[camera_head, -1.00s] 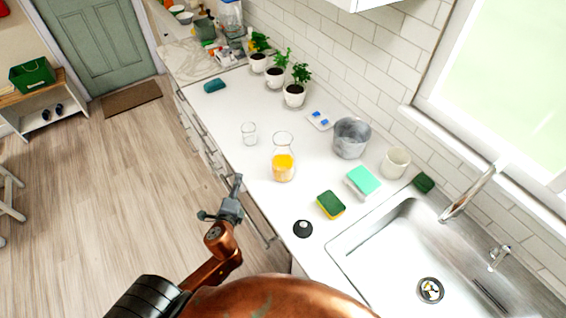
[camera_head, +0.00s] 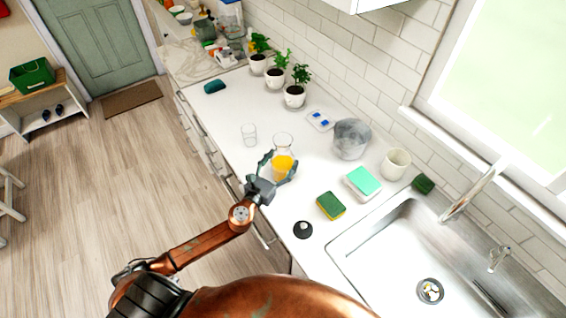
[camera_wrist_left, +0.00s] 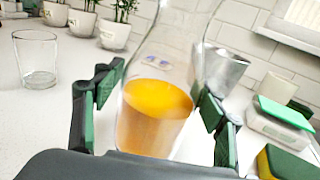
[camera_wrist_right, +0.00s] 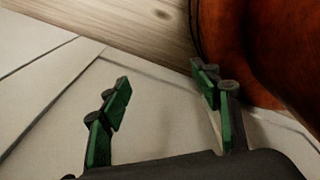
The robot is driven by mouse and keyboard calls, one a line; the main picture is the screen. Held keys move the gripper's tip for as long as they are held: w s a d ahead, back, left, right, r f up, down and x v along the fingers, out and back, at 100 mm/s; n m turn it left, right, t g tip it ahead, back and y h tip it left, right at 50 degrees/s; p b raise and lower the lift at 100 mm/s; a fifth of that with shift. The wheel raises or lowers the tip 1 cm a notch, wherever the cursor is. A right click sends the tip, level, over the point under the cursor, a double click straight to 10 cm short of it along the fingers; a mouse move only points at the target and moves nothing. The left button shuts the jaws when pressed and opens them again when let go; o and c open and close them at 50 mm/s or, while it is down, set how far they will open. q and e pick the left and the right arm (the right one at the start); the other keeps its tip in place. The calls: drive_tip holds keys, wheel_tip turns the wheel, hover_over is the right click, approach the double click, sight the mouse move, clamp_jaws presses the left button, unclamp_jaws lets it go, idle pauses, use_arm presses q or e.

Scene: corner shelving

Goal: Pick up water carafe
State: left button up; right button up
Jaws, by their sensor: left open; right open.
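The glass carafe (camera_head: 282,147) holds orange liquid in its lower part and stands upright on the white counter. It fills the middle of the left wrist view (camera_wrist_left: 157,105). My left gripper (camera_head: 278,165) is open, with one finger on each side of the carafe's lower body. In the left wrist view its fingers (camera_wrist_left: 155,105) show gaps to the glass; I cannot tell whether either touches. My right gripper (camera_wrist_right: 160,95) is open and empty in the right wrist view, near pale panels. It is not visible in the head view.
A clear drinking glass (camera_head: 249,134) stands left of the carafe. A metal bucket (camera_head: 351,138), a white cup (camera_head: 395,163), a teal-topped box (camera_head: 362,183), a sponge (camera_head: 331,205) and a dark round stopper (camera_head: 303,229) are to the right. Potted plants (camera_head: 294,96) stand behind. The sink (camera_head: 420,245) is at right.

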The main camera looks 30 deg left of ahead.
use_arm(q)
drive_tip(key=w, duration=0.5)
drive_tip(key=shift+w+d, duration=0.3)
drive_tip(key=shift+w, duration=0.05)
drive_tip(key=shift+r, duration=0.1)
drive_tip(key=shift+c, duration=0.6)
clamp_jaws()
drive_tip(key=shift+r, duration=0.1)
